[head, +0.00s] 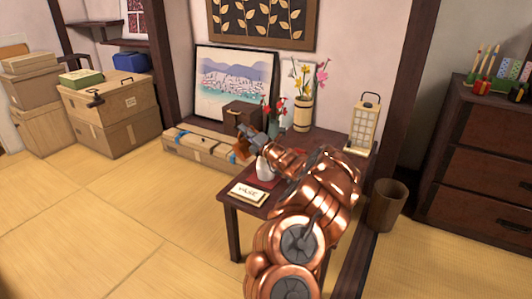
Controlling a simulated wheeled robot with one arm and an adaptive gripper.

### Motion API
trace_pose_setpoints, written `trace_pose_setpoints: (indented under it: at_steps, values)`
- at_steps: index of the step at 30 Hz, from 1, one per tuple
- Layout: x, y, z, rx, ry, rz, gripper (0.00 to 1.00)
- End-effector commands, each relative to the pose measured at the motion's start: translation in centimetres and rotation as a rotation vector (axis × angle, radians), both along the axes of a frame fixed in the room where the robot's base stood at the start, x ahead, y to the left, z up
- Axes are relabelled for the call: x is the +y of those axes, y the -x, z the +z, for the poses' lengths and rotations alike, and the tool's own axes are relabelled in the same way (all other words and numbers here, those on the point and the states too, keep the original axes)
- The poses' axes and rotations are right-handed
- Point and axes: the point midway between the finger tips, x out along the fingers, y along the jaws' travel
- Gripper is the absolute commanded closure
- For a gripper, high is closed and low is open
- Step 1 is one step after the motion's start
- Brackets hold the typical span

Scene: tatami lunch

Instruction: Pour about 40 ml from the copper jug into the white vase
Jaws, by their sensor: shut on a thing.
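The white vase (265,170) stands upright near the front of the low dark table (233,212), behind a small card lettered "VASE" (247,193). My gripper (250,137) is above the table, just left of and higher than the vase. It is shut on a small orange-brown thing that looks like the copper jug (240,149). The jug is small in view and partly hidden by the gripper, so its tilt and any liquid cannot be told. My copper-coloured arm covers the table's right part.
A dark wooden box (243,114), a long wooden case (200,147), a flower pot (303,113) and a lantern (364,125) stand around the back of the table area. A brown bin (387,205) stands at the right.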

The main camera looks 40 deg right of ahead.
Motion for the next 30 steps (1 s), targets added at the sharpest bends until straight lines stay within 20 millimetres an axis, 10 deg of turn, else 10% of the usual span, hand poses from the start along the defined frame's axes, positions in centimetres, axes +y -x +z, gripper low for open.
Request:
trace_pose_setpoints:
  at_steps: [30]
  values:
    - [2.2,-0.1,-1.4,0.014,0.316,0.0,1.0]
